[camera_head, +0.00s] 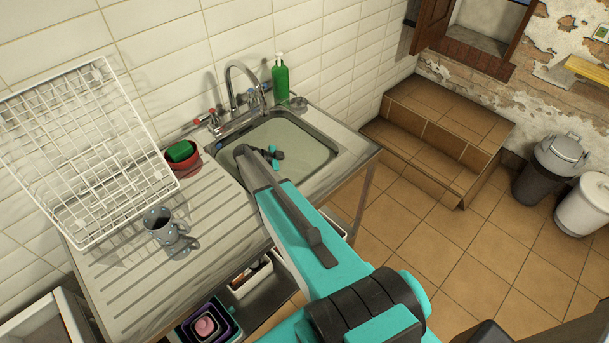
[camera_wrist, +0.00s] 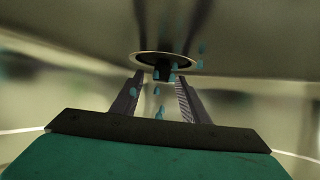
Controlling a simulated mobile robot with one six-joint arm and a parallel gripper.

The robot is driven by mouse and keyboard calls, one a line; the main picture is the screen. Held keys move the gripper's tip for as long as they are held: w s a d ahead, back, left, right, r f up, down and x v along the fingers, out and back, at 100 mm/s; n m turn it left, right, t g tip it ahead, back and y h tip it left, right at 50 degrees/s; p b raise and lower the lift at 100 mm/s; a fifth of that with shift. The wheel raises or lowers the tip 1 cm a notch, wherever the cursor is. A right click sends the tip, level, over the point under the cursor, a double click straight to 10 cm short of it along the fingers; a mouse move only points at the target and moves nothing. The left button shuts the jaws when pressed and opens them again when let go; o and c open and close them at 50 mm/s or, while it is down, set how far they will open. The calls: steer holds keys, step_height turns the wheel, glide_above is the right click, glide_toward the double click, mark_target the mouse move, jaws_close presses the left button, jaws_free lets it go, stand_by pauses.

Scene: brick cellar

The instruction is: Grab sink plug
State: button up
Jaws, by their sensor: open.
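The sink plug (camera_wrist: 161,70) is a dark disc with a small knob, set within a pale metal ring in the sink floor in the wrist view. My gripper (camera_wrist: 159,80) is open, its two fingers on either side of the view of the knob. The fingertips appear close to the plug, but I cannot tell whether they touch it. In the head view my gripper (camera_head: 272,152) reaches down into the metal sink (camera_head: 345,147). The plug is not discernible there.
A tap (camera_head: 233,82) and a green soap bottle (camera_head: 280,78) stand behind the sink. A white wire rack (camera_head: 88,150), a red pot (camera_head: 186,166) and speckled mugs (camera_head: 158,224) are on the left. Small teal specks float near the fingers.

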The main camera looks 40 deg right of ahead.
stand_by(0.4)
jaws_close()
steer(key=shift+r, duration=0.1)
step_height(320, 180, up, 10)
steer(key=b, duration=0.4)
steer(key=shift+b, duration=0.3)
stand_by(0.7)
